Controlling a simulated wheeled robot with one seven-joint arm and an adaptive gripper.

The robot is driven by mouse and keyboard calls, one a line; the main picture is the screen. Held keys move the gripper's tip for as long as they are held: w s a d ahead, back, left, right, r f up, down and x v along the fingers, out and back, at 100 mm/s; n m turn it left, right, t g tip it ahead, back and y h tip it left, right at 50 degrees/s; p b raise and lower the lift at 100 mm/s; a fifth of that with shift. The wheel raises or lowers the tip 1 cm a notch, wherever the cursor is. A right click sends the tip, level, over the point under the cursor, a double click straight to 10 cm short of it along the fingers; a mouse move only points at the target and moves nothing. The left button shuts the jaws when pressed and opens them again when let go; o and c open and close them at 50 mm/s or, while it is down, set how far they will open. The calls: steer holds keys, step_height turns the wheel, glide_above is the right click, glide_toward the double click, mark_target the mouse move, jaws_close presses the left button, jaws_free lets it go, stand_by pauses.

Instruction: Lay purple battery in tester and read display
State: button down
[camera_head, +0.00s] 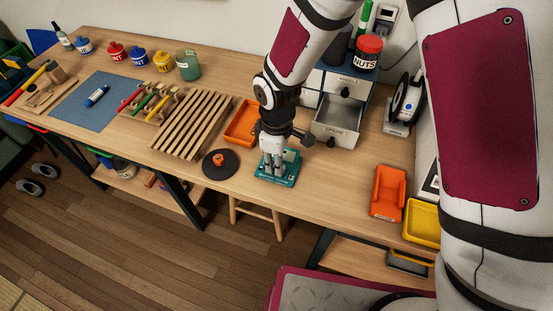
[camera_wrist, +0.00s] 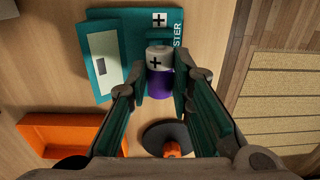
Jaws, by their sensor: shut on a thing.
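The purple battery (camera_wrist: 158,84) has a pale end with a plus mark and shows between my fingers in the wrist view. My gripper (camera_wrist: 160,92) is shut on its sides; in the head view my gripper (camera_head: 272,172) is over the tester and hides the battery. The teal tester (camera_head: 291,171) lies near the table's front edge. In the wrist view the tester (camera_wrist: 98,72) shows a plus mark and a pale panel with a small display (camera_wrist: 103,46); I can read no value on it. I cannot tell whether the battery touches the tester's cradle.
A black disc (camera_head: 232,168) with an orange knob lies left of the tester, and an orange tray (camera_head: 233,136) behind it. An open grey drawer (camera_head: 333,137) juts out behind right. A slatted wooden rack (camera_head: 195,125) stands further left.

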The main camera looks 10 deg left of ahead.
steer(key=shift+f+b, duration=0.3)
steer(key=shift+f, duration=0.45)
stand_by(0.8)
steer(key=c, duration=1.3)
jaws_free()
steer(key=shift+c, duration=0.2)
steer(key=shift+r+p, duration=1.35)
steer(key=shift+r, duration=2.2)
